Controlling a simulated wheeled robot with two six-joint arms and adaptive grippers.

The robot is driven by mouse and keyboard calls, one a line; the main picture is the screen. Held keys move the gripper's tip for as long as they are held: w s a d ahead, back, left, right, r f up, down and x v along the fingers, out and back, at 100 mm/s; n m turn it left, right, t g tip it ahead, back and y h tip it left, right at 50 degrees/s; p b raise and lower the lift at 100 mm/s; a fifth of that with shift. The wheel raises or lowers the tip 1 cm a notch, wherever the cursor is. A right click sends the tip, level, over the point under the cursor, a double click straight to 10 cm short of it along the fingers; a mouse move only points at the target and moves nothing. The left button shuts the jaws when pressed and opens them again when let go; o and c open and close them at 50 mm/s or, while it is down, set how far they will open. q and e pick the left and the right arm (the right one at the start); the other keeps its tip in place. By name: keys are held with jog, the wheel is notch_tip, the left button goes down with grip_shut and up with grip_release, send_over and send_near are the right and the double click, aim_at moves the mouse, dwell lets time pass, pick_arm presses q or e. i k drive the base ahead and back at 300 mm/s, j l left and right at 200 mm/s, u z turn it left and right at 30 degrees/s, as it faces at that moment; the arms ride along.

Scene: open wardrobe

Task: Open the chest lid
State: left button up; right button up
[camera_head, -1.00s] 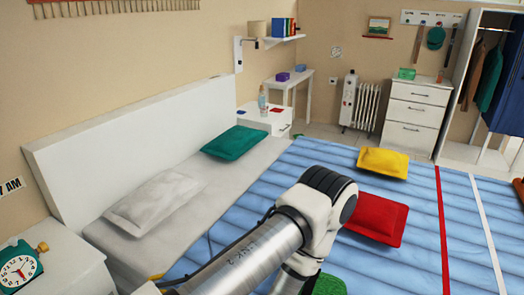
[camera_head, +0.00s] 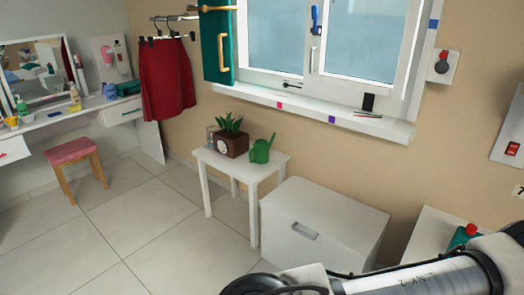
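The white chest (camera_head: 325,228) stands on the floor against the wall, under the window, right of a small white table. Its lid looks shut. A grey handle (camera_head: 305,231) is on its front face near the top. One of my arm links crosses the bottom right corner in front of the chest's lower right side. Neither gripper's fingers show in the head view.
The small white table (camera_head: 243,167) beside the chest bears a potted plant (camera_head: 231,138) and a green watering can (camera_head: 262,150). A pink stool (camera_head: 72,151) stands by the dressing table at left. A white surface (camera_head: 430,228) stands right of the chest. Tiled floor (camera_head: 150,215) is clear at left.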

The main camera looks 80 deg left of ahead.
aim_at(356, 228)
jog(key=u, duration=2.35)
jog(key=i+j+z, duration=0.1)
jog(key=i+j, duration=0.2)
jog(key=i, duration=0.15)
jog(key=i+j+z, duration=0.1)
jog(key=i+j, duration=0.25)
jog(key=i, duration=0.1)
